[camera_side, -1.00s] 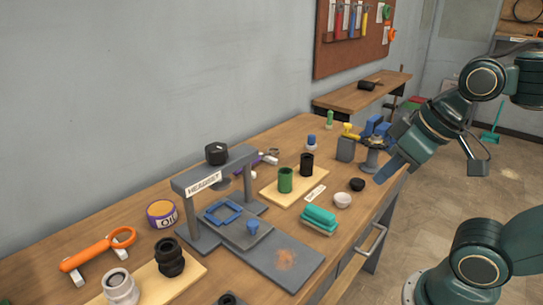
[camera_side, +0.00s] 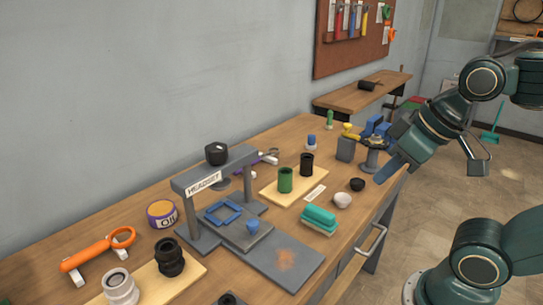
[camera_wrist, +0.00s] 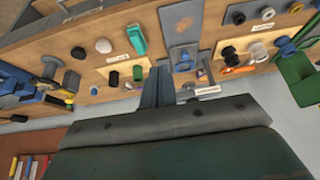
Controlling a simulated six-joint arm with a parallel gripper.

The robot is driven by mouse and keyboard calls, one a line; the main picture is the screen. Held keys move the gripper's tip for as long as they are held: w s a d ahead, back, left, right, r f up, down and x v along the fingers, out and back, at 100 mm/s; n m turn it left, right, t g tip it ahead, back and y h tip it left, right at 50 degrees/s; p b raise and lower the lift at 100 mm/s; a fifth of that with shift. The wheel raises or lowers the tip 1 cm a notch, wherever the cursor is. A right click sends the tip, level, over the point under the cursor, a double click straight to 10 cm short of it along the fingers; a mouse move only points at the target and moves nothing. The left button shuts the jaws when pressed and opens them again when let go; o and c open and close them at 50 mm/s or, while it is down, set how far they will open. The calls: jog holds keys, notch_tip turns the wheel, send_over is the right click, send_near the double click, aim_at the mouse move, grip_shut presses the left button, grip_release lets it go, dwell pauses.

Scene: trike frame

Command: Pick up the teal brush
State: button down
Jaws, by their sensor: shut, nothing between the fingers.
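The teal brush (camera_side: 319,216) lies on the bench near its front edge, with its teal back up and pale bristles below. In the wrist view the brush (camera_wrist: 136,38) shows above the fingers and a little to the left. My gripper (camera_side: 382,178) is shut and empty, at the right of the bench and apart from the brush. In the wrist view its fingers (camera_wrist: 157,74) are together and touch nothing that I can see.
A white knob (camera_side: 342,200) and a black ring (camera_side: 357,184) stand between the brush and my gripper. The grey headset stand (camera_side: 215,180) and its plate are left of the brush. A board (camera_side: 296,190) with green and black cups is behind it.

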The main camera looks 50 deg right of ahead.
grip_release()
dwell(0.6)
jog(key=shift+w, duration=0.1)
jog(key=w+d+f+n+g, duration=0.2)
jog(key=w+d+f+n, duration=0.2)
jog(key=w+n, duration=0.4)
jog(key=w+d+f+n+g, duration=0.3)
jog(key=w+d+f+n, duration=0.1)
jog(key=w+n, duration=0.4)
jog(key=shift+f+n+g, duration=0.3)
jog(key=shift+f+n, duration=0.45)
jog(key=shift+n, duration=0.25)
